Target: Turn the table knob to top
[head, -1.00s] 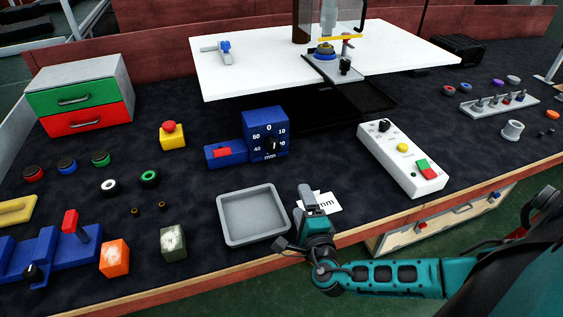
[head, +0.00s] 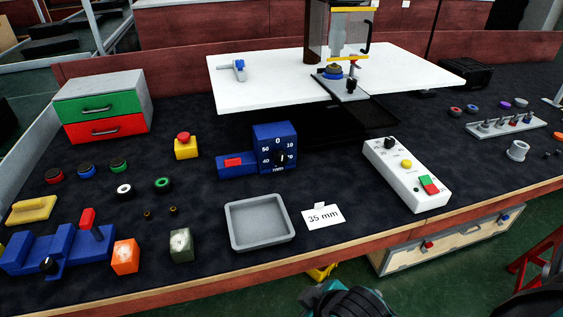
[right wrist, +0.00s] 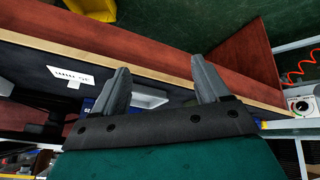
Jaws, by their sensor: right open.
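A blue box (head: 274,147) with a numbered mm dial stands mid-bench in the head view. Its black knob (head: 281,158) is at the dial's centre, with 0 at the top; the exact pointer direction is too small to read. A white control box (head: 405,174) to its right also carries a black knob (head: 389,143), a yellow button and green and red buttons. My right gripper (right wrist: 162,75) is open and empty in the right wrist view, in front of the bench edge, apart from both knobs. In the head view only part of my right arm shows at the bottom. My left gripper is out of view.
A grey tray (head: 233,246) and a white card reading 35 mm (head: 323,216) lie near the front edge. A white machine table (head: 270,91) stands behind the blue box. Blocks, buttons and rings lie at left. Bare dark bench lies between the blue box and the control box.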

